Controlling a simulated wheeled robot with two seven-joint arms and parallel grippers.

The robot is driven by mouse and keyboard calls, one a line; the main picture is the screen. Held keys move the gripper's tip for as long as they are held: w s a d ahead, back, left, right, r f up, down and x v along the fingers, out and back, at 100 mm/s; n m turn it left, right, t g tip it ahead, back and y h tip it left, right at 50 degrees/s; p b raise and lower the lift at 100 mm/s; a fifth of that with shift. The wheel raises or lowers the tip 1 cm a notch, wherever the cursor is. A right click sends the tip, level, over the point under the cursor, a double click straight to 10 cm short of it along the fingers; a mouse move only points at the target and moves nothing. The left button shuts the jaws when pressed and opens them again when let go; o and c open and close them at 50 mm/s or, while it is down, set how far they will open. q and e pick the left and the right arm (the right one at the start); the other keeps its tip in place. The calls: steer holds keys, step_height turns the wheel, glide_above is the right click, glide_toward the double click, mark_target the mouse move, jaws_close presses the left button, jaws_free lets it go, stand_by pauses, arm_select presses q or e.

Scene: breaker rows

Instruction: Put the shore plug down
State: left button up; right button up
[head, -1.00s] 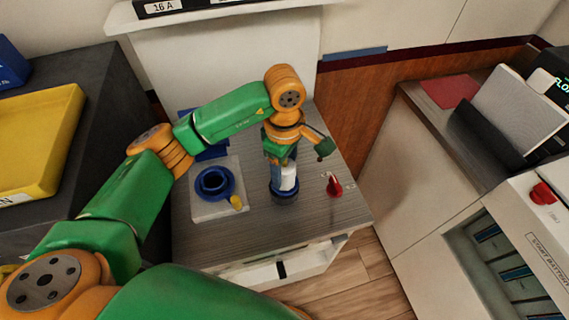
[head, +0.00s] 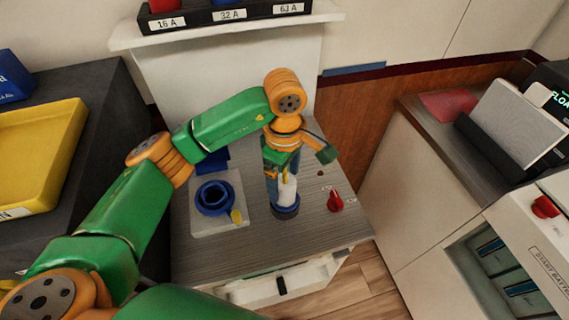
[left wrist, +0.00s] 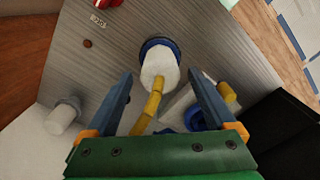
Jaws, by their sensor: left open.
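The shore plug (head: 287,189) is a white cylinder standing upright on the grey worktop, with a dark blue ring at its foot. In the left wrist view, the plug (left wrist: 159,67) shows end-on, with a yellow piece beside it. My left gripper (head: 279,176) is above and around the plug's upper part. Its blue fingers (left wrist: 160,76) are spread apart on either side, with gaps to the plug. My right gripper is not in view.
A blue round inlet (head: 214,197) with a yellow tab sits on a pale plate left of the plug. A red rotary switch (head: 335,202) is to its right. A shelf with labelled breaker bins (head: 230,14) is behind. A yellow tray (head: 40,150) is at left.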

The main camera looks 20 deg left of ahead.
arm_select(q)
step_height(320, 180, up, 10)
stand_by(0.5)
